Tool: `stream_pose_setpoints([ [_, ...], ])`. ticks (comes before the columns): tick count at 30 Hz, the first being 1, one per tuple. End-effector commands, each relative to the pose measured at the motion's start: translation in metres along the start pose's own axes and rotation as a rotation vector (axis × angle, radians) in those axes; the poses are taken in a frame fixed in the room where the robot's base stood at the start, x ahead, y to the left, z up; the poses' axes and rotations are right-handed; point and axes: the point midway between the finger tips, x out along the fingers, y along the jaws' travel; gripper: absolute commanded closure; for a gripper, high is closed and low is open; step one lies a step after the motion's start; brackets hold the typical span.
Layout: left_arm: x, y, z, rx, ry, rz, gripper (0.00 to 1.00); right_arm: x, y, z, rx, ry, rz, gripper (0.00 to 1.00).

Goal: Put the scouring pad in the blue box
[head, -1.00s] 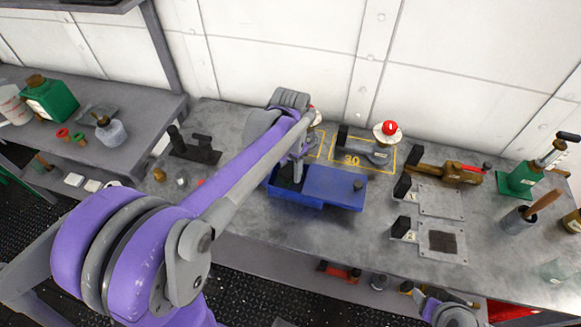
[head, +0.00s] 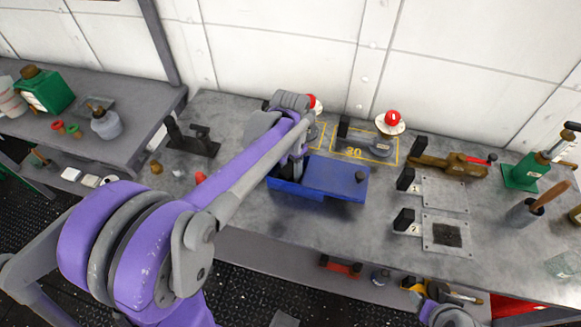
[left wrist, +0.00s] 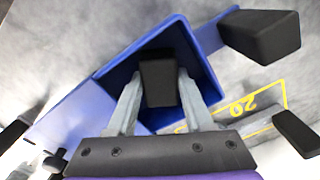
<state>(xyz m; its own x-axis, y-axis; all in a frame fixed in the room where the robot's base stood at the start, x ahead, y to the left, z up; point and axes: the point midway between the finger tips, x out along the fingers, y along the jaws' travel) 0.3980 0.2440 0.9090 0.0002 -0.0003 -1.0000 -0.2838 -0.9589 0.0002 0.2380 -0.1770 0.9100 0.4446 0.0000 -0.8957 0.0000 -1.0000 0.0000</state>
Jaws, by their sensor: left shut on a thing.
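The blue box (head: 283,186) stands on the grey bench, open on its left part, with a flat blue lid (head: 335,178) and dark knob to its right. My left gripper (head: 296,172) is over the open part, its fingers reaching down at it. In the left wrist view, the gripper is shut on a small dark block (left wrist: 160,80), seemingly the scouring pad, with the box's blue walls (left wrist: 197,62) around it. Whether it touches the box floor cannot be told. My right gripper is not clearly in view; only part of that arm shows at the bottom right.
Right of the box are a brown tool (head: 447,165), metal plates (head: 445,195) with black tabs, and a dark patch on the nearer plate. A red-topped item (head: 388,135) stands behind. A black stand (head: 192,140) is to the left. The bench front is fairly clear.

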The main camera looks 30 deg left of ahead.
Motion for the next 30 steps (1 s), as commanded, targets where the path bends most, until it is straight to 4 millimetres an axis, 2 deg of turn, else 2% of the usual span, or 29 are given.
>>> stream_pose_setpoints([
  [11,0.005,0.0,0.0,0.0,0.0,0.0,1.0,0.003,0.0,0.003,0.0,-0.002,0.0,0.36],
  [12,0.005,0.0,0.0,0.0,0.0,0.0,0.45,0.003,0.0,0.003,0.0,-0.002,0.0,0.36],
  [17,0.005,0.0,0.0,0.0,0.0,0.0,0.16,0.003,0.0,0.003,0.0,-0.002,0.0,0.36],
  [18,0.005,0.0,0.0,0.0,0.0,0.0,0.14,0.003,0.0,0.003,0.0,-0.002,0.0,0.36],
  [26,0.003,0.0,0.0,0.0,0.0,0.0,0.14,0.003,0.0,0.003,0.0,-0.002,0.0,0.36],
  [30,-0.012,0.0,0.0,0.0,0.0,0.0,0.14,0.001,0.0,0.001,0.0,-0.001,0.0,0.36],
])
